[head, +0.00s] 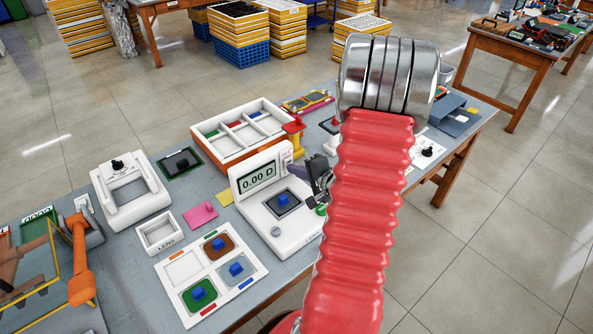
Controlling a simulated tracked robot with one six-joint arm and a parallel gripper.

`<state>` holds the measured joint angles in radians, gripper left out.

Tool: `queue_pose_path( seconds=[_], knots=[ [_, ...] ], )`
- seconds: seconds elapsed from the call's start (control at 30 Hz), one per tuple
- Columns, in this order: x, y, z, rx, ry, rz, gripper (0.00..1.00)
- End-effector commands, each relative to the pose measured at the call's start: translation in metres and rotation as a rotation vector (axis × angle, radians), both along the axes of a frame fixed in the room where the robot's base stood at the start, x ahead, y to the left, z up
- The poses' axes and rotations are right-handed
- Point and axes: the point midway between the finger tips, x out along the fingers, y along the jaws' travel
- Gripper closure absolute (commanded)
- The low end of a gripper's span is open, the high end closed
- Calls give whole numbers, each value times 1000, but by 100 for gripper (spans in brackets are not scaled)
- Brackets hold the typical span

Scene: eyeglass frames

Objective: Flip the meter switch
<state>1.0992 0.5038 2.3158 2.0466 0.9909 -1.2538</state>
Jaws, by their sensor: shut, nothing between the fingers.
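The meter (268,234) is a white device with a tilted display (257,178) reading "0.00 D". A dark square plate with a blue knobbed piece (284,202) sits on its flat front part, and a round grey knob (276,232) is near its front edge. My gripper (320,190) is dark and shut, with nothing seen in it, at the meter's right side. A small green part (322,209) shows just below the gripper. I cannot tell whether the gripper touches the meter. My red arm hides the meter's right end, and no switch can be made out clearly.
A white board (172,268) with coloured squares and blue knobs lies in front of the meter. A compartment tray (196,150) stands behind. A small LENS box (158,233), a white holder (100,190) and an orange clamp (80,260) are left. Bare table (130,270) shows between them.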

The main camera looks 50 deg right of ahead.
Motion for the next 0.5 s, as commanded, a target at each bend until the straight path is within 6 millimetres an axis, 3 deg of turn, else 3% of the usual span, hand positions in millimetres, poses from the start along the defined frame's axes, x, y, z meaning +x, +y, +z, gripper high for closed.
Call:
queue_pose_path(
  seconds=[0.5],
  knots=[
    [3,-1,18,-10,-12,4,100]
  ],
)
